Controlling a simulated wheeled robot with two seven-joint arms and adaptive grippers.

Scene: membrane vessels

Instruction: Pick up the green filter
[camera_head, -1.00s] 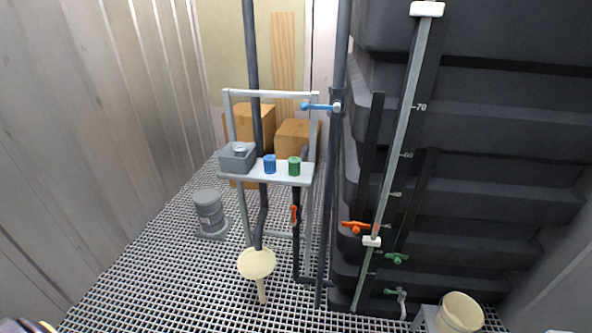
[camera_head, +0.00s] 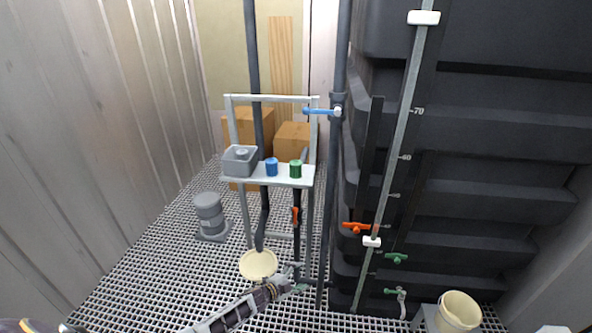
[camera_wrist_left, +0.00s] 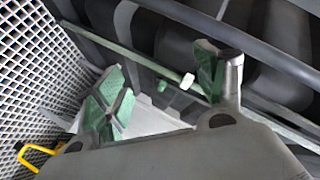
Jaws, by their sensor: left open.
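The green filter (camera_head: 295,169) is a small upright cylinder on the right end of the white shelf (camera_head: 240,178) of the grey stand, in the head view. A blue filter (camera_head: 271,167) stands to its left. My left gripper (camera_head: 299,279) is well below the shelf, low in front of the stand near the floor grating, apart from the green filter. In the left wrist view its green-padded fingers (camera_wrist_left: 165,92) are spread, with nothing held between them. I cannot make out the green filter in that view. My right gripper is not in view.
A grey box (camera_head: 238,163) sits at the shelf's left end. A blue-handled valve (camera_head: 320,111) and dark vertical pipes stand beside the frame. A cream funnel (camera_head: 257,264) is close to my left gripper. The ribbed black tank (camera_head: 480,170) fills the right side.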

